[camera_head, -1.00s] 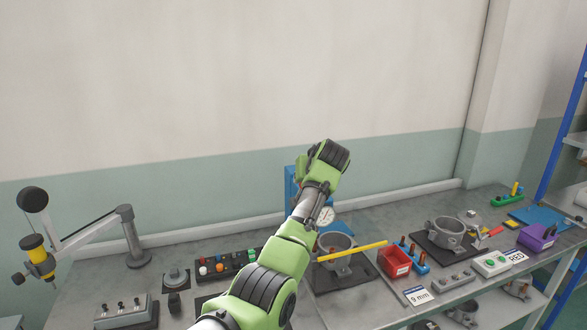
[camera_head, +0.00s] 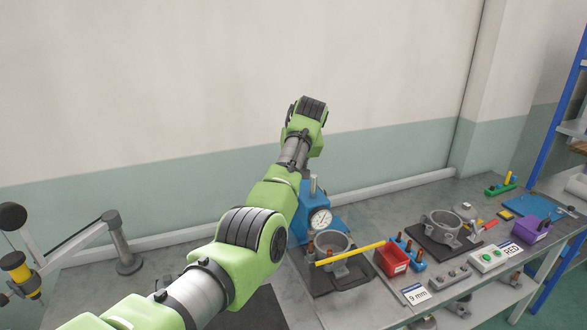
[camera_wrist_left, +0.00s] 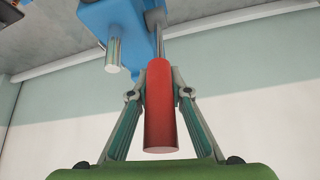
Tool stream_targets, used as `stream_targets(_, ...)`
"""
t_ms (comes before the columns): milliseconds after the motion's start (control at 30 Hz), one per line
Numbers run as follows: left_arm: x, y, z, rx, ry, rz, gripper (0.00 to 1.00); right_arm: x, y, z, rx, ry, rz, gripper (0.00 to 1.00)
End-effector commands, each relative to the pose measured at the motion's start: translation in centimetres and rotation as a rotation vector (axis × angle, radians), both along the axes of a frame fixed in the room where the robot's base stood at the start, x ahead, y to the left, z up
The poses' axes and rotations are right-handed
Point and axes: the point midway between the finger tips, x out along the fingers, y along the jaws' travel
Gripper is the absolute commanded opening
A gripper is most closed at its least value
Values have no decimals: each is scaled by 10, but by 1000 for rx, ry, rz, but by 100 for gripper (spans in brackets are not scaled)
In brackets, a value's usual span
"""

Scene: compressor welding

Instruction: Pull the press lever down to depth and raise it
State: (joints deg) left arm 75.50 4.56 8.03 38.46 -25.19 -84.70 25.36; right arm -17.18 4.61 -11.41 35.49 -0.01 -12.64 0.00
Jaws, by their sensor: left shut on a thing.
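The blue press (camera_head: 322,212) with a round white dial gauge (camera_head: 320,220) stands on the bench, partly hidden behind my left arm in the head view. In the left wrist view, the blue press head (camera_wrist_left: 110,15) and its short metal ram (camera_wrist_left: 113,55) show at the top. The red lever handle (camera_wrist_left: 161,115) hangs on a metal rod from the press. My left gripper (camera_wrist_left: 160,85) is shut on this handle, one finger on each side. In the head view, the handle and fingers are hidden by my wrist. My right gripper is not in view.
A round grey housing (camera_head: 333,243) on a dark mat sits in front of the press, with a yellow bar (camera_head: 350,254) across it. A red bin (camera_head: 392,259) is to its right. Another housing (camera_head: 441,228) stands farther right. A tool on a jointed arm (camera_head: 20,268) is at far left.

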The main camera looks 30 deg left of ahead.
Motion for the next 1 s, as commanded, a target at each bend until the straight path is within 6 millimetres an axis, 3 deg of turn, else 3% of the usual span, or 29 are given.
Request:
stream_targets(133,1,2,4,3,-10,2,0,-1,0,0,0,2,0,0)
stream_targets(167,1,2,4,3,-10,2,21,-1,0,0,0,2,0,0)
stream_targets(233,1,2,4,2,-9,2,36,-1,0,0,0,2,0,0)
stream_targets(667,-1,-2,7,1,-6,0,36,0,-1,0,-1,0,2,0)
stream_targets(833,-11,-11,27,1,-7,1,36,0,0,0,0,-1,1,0)
stream_targets(1000,-27,-25,59,0,-8,0,36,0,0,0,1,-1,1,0)
